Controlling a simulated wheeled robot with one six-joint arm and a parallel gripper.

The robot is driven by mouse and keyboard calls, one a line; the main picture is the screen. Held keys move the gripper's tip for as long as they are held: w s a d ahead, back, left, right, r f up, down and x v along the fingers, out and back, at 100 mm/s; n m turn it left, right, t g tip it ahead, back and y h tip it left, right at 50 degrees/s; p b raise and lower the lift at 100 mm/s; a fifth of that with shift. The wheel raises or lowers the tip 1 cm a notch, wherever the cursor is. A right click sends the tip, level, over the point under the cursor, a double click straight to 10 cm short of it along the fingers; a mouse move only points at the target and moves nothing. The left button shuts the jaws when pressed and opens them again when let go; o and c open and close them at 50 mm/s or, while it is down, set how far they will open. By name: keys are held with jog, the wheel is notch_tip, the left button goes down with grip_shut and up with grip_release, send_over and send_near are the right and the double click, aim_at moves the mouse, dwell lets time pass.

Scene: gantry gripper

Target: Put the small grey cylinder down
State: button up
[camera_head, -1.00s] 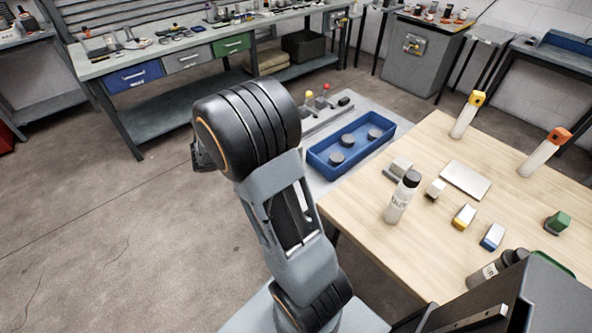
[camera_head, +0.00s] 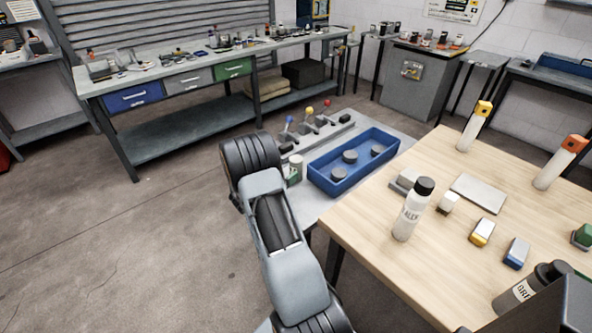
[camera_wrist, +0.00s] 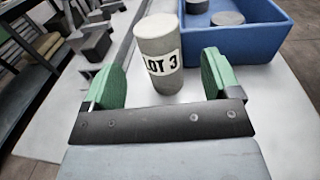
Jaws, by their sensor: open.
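The small grey cylinder (camera_wrist: 158,57) stands upright on the pale grey side table, with a white band reading "LOT 3" around it. My gripper (camera_wrist: 162,76) is open, its green finger pads to the left and right of the cylinder with a visible gap on each side. The cylinder is at or just beyond the fingertips; I cannot tell exactly how deep it sits between them. In the head view a small pale cylinder (camera_head: 295,170) shows beside my arm, partly hidden; my fingers cannot be made out there.
Levers with coloured knobs (camera_head: 309,112) line the table's back. The wooden table (camera_head: 372,240) at right carries a white bottle (camera_head: 410,212) and small blocks. Bare tabletop surrounds the cylinder's front.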

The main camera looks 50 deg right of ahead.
aim_at(291, 166)
jog(key=shift+d+f, duration=0.1)
jog(key=shift+d, duration=2.9)
jog(key=shift+c, duration=0.2)
jog(key=c, duration=1.2)
jog(key=shift+c, duration=0.8)
